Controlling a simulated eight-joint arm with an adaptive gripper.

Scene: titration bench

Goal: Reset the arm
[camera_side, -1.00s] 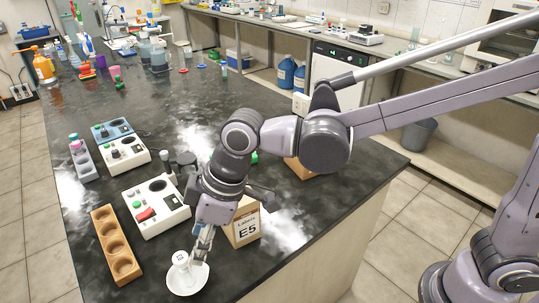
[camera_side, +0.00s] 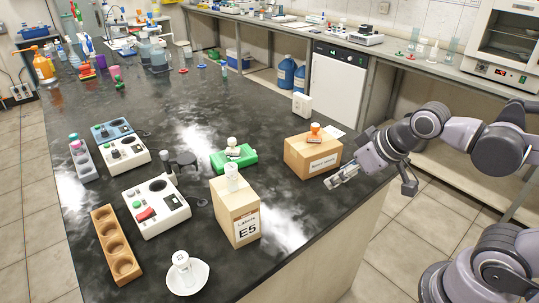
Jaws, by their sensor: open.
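My gripper (camera_side: 342,177) is at the right edge of the black bench (camera_side: 150,250), pointing left, beside the front right of a cardboard box (camera_side: 313,155). I cannot tell whether it touches the box. It is open, and nothing shows between its fingers. My arm reaches in from the right side of the picture. A small white bottle (camera_side: 181,261) stands upright in a white dish (camera_side: 187,279) at the front of the bench, well away from my gripper.
A box marked E5 (camera_side: 236,212) carries a small white-capped bottle (camera_side: 232,178). A green tray (camera_side: 234,158) lies behind it. A wooden rack (camera_side: 116,246) and several white instruments (camera_side: 155,207) stand at left. The bench's front right is clear.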

